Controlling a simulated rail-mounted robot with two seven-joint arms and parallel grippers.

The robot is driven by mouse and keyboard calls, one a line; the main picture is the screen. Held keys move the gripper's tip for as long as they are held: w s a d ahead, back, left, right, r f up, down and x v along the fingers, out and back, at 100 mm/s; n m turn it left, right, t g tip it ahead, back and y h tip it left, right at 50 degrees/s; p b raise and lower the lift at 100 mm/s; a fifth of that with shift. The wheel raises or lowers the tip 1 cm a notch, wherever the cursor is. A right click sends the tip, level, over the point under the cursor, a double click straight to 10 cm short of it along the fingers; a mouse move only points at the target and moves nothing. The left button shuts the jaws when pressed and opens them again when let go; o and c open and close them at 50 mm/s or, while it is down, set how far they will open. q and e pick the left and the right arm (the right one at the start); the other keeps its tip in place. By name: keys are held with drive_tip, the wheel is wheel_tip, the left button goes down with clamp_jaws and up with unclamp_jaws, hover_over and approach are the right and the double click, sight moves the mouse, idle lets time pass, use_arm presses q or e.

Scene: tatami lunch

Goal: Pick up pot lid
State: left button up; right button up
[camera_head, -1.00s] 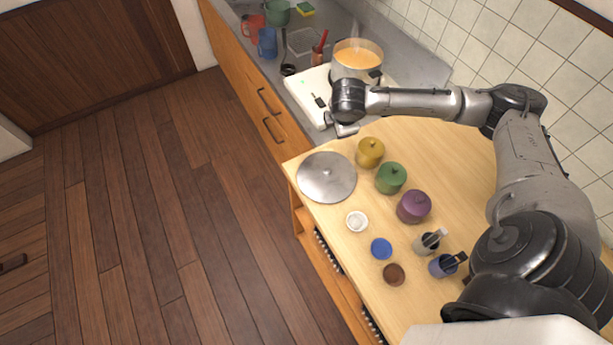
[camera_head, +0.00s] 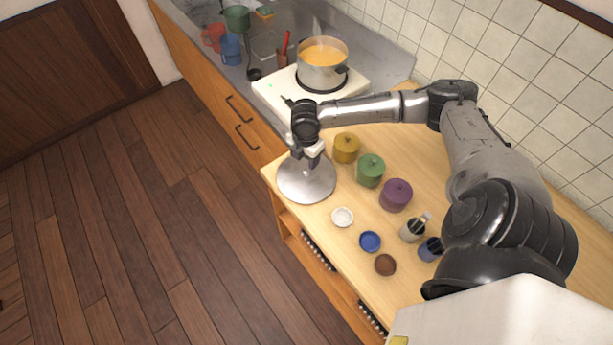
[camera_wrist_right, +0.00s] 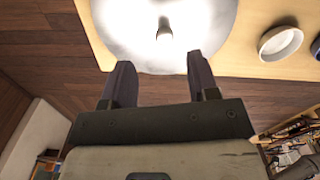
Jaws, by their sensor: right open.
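The pot lid (camera_head: 306,182) is a round, grey metal disc lying on the wooden counter near its left front corner. In the right wrist view the lid (camera_wrist_right: 130,30) fills the top, with its small knob (camera_wrist_right: 164,28) standing up from the middle. My right gripper (camera_head: 308,162) is over the lid and hides its knob in the head view. In the right wrist view the right gripper (camera_wrist_right: 160,80) is open, its two fingers apart, with the knob beyond the fingertips and nothing between them. My left gripper is not in view.
A pot of orange soup (camera_head: 322,65) steams on a white stove (camera_head: 268,92) behind. Yellow (camera_head: 346,148), green (camera_head: 370,170) and purple (camera_head: 396,195) canisters stand right of the lid. Small bowls, including a white one (camera_head: 342,217), sit in front of them. The wood floor (camera_head: 120,220) is clear.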

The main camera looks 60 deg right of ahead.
sight(306, 171)
drive_tip(key=shift+s+a+f+b, duration=0.15)
drive_tip(key=shift+f+b, duration=0.05)
drive_tip(key=shift+f, duration=1.5)
drive_tip(key=shift+s+a+f+b, duration=0.1)
drive_tip(key=shift+a+f+b, duration=0.05)
drive_tip(key=shift+f, duration=1.5)
drive_tip(key=shift+c, duration=0.4)
clamp_jaws()
